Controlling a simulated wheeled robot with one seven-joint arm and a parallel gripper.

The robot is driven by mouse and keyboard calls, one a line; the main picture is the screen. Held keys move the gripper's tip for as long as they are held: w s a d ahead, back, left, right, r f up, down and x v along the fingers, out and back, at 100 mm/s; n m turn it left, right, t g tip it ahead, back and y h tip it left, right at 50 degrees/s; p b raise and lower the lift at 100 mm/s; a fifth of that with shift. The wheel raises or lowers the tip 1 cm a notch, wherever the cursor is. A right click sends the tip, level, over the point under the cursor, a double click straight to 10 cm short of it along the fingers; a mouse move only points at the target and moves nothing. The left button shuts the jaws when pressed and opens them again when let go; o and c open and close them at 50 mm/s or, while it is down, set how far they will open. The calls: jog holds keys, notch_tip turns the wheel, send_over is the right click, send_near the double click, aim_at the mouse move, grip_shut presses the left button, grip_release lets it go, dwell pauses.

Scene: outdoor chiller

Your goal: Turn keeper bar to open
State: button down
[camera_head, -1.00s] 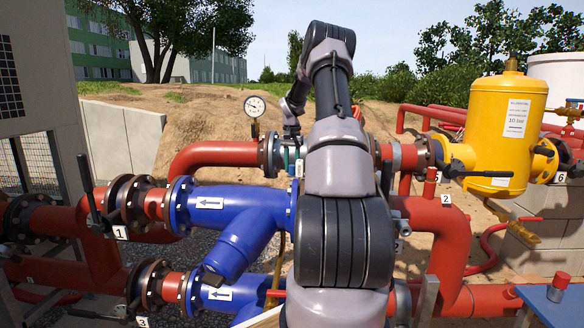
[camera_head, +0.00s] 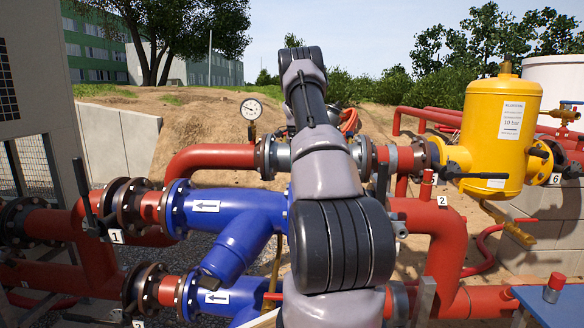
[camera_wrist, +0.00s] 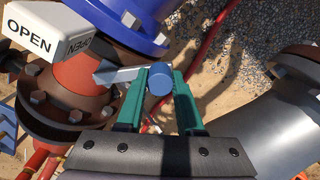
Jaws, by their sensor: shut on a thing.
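In the wrist view, my gripper (camera_wrist: 160,88) has its two teal fingers closed on the sides of a round blue knob (camera_wrist: 160,76). A flat grey bar (camera_wrist: 118,75) runs left from the knob towards a red-brown pipe fitting; I take this to be the keeper bar. A white block marked OPEN (camera_wrist: 35,28) stands at the upper left, beyond the bar's left end. In the head view, my arm hides the gripper, knob and bar.
A pressure gauge (camera_head: 251,109) stands above the upper pipe. Blue pipes (camera_head: 235,215) and red pipes (camera_head: 436,235) crowd around my arm. A yellow tank (camera_head: 488,145) stands at the right. In the wrist view, a silver pipe (camera_wrist: 275,130) lies right of my gripper.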

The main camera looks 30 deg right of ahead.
jog(key=s+d+m, duration=0.1)
jog(key=d+m, duration=0.5)
jog(key=m, duration=0.3)
jog(key=shift+s+d, duration=0.15)
jog(key=shift+s, duration=0.1)
jog(key=shift+m, duration=0.3)
jog(key=c, duration=0.5)
grip_release()
jog(key=shift+d, duration=0.1)
jog(key=shift+r, duration=0.1)
notch_tip(320, 180, up, 11)
jog(key=shift+f, duration=0.2)
